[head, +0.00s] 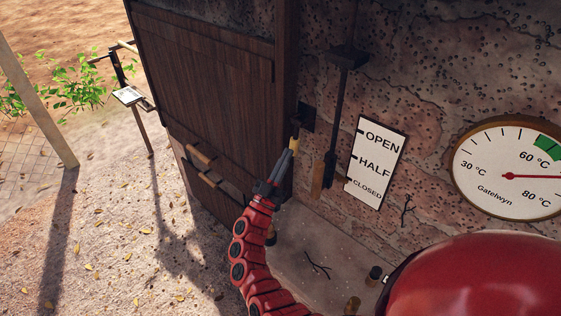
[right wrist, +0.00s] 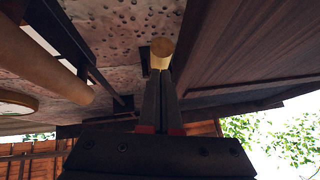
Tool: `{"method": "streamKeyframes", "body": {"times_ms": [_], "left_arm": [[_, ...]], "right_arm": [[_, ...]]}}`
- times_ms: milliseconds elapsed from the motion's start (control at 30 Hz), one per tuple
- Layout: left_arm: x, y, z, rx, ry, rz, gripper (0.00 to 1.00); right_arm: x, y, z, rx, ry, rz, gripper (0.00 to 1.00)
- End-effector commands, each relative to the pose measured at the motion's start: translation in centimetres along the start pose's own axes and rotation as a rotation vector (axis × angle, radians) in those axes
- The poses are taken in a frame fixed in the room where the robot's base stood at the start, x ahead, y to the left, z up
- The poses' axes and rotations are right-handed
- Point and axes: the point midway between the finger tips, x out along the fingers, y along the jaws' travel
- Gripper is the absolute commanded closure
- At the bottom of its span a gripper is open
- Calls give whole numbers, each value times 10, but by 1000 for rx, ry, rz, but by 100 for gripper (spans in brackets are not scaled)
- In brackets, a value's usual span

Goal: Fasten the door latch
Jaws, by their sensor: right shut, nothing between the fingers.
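The dark wooden door (head: 205,65) stands against the stone wall, its panel to the left of the post. At the door's right edge, a dark latch plate (head: 308,117) sits on the wall, with a small dark latch arm ending in a pale yellow knob (head: 294,144). My right gripper (head: 289,154) is shut and empty, its fingertips right at the knob. In the right wrist view, the round end of the knob (right wrist: 161,50) shows just beyond the closed fingertips (right wrist: 161,74); I cannot tell whether they touch. My left gripper is not in view.
A black lever with a wooden handle (head: 317,180) hangs close to the right of my gripper. Beyond it are an OPEN/HALF/CLOSED sign (head: 376,162) and a round thermometer (head: 510,166). Wooden handles (head: 201,154) stick out low on the door side. Open gravel lies left.

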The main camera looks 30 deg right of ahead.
Motion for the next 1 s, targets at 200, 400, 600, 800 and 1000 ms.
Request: {"method": "streamKeyframes", "body": {"times_ms": [200,400,600,800,1000], "left_arm": [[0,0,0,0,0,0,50],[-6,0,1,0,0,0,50],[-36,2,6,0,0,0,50],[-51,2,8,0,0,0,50],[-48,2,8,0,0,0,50]], "right_arm": [[0,0,1,0,0,0,100],[0,0,5,-2,12,-2,100],[5,2,22,-16,98,-15,100],[13,4,25,-28,173,-25,100],[15,5,23,-28,173,-24,100]]}}
